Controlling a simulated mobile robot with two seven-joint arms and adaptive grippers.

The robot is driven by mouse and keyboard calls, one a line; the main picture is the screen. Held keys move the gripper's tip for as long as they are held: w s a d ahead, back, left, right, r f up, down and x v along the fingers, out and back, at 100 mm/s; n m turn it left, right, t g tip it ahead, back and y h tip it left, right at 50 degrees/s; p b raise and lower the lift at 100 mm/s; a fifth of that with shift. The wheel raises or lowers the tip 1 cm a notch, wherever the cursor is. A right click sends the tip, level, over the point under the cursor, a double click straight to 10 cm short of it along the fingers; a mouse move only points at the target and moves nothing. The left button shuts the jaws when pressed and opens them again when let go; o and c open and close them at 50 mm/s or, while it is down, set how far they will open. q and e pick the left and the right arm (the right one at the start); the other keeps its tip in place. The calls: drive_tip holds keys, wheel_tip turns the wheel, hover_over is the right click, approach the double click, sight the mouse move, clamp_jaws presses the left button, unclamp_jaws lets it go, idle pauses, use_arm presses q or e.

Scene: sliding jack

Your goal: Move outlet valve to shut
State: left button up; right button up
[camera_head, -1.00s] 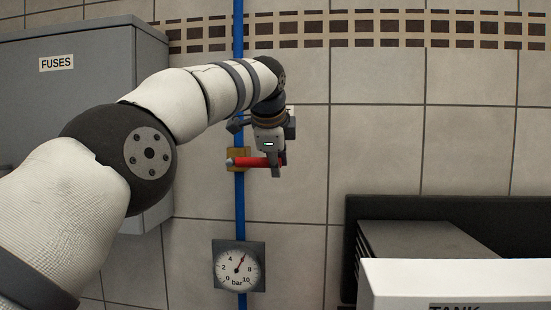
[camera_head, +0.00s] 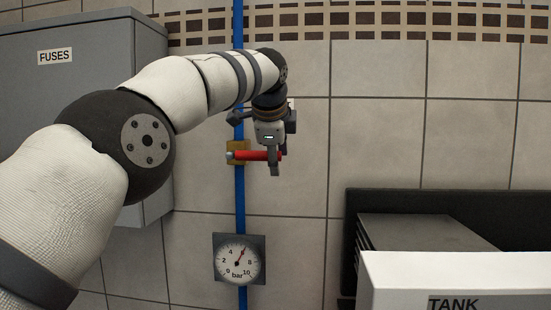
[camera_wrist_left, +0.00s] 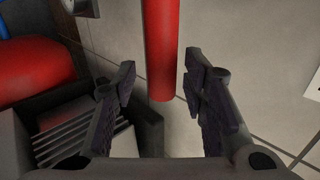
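The outlet valve has a brass body (camera_head: 237,147) on the vertical blue pipe (camera_head: 239,195). Its red lever (camera_head: 257,155) points right, level and crosswise to the pipe. My left gripper (camera_head: 275,167) is at the lever's free end, fingers pointing down. In the left wrist view the red lever (camera_wrist_left: 160,50) reaches in between the two fingers of the left gripper (camera_wrist_left: 160,78). The fingers stand apart with a gap on each side of the lever. A label behind the gripper is mostly hidden. My right gripper is not in view.
A round pressure gauge (camera_head: 239,260) sits lower on the pipe. A grey fuse box (camera_head: 80,95) is behind my left arm. A white tank panel (camera_head: 470,275) and a dark unit (camera_head: 425,232) are at lower right. Tiled wall right of the valve is bare.

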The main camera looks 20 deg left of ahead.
use_arm(q)
drive_tip(key=v, duration=1.1)
drive_tip(key=shift+s+r, duration=0.2)
drive_tip(key=shift+s, duration=0.15)
